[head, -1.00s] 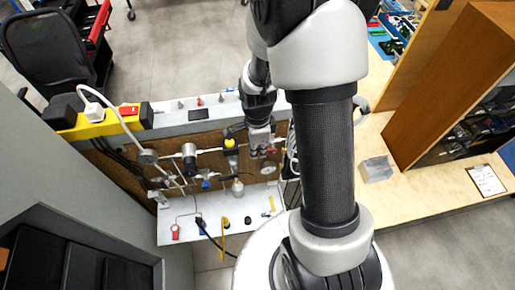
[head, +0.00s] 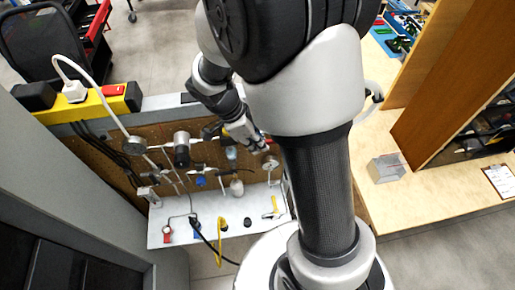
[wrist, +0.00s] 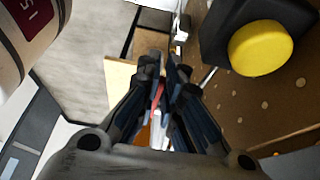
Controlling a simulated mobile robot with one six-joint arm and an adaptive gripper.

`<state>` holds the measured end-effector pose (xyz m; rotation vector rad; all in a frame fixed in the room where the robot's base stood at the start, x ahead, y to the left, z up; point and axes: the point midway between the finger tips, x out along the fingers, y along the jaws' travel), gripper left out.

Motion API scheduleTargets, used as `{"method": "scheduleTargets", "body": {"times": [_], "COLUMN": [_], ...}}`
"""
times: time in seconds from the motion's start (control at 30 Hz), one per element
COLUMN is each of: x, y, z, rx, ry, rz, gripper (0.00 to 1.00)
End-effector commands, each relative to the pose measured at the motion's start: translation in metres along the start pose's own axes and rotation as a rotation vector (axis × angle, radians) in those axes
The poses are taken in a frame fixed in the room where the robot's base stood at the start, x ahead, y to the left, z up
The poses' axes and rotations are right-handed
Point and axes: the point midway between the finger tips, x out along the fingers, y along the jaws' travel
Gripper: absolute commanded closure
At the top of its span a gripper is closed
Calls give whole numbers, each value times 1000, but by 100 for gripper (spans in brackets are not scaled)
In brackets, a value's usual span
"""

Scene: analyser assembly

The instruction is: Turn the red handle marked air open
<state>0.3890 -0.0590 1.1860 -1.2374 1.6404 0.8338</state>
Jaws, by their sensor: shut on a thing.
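My gripper (wrist: 163,75) is shut in the wrist view, its two dark fingers close together at the middle. A narrow strip of red, the red handle (wrist: 157,96), shows between the fingers; most of it is hidden by them. Its marking cannot be read. In the head view my gripper (head: 258,146) is tilted, reaching down to the right side of the brown panel (head: 104,150), just above a round gauge (head: 270,162). The handle is hidden there, and how far it is turned cannot be told.
A black part with a yellow knob (wrist: 260,50) stands close right of my fingers. A pale rounded body with a dark red label (wrist: 38,22) is at upper left. Pipes, a black cylinder (head: 181,150) and a white shelf (head: 155,236) with small parts lie left of and below my gripper.

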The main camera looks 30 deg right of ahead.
Motion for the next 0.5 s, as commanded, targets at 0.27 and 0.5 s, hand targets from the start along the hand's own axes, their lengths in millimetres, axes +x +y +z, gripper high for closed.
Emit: {"method": "scheduleTargets", "body": {"times": [0.27,0.5], "x": [2,1], "y": [2,2], "z": [1,0], "rx": [2,2], "ry": [22,22], "rz": [4,3], "gripper": [100,88]}}
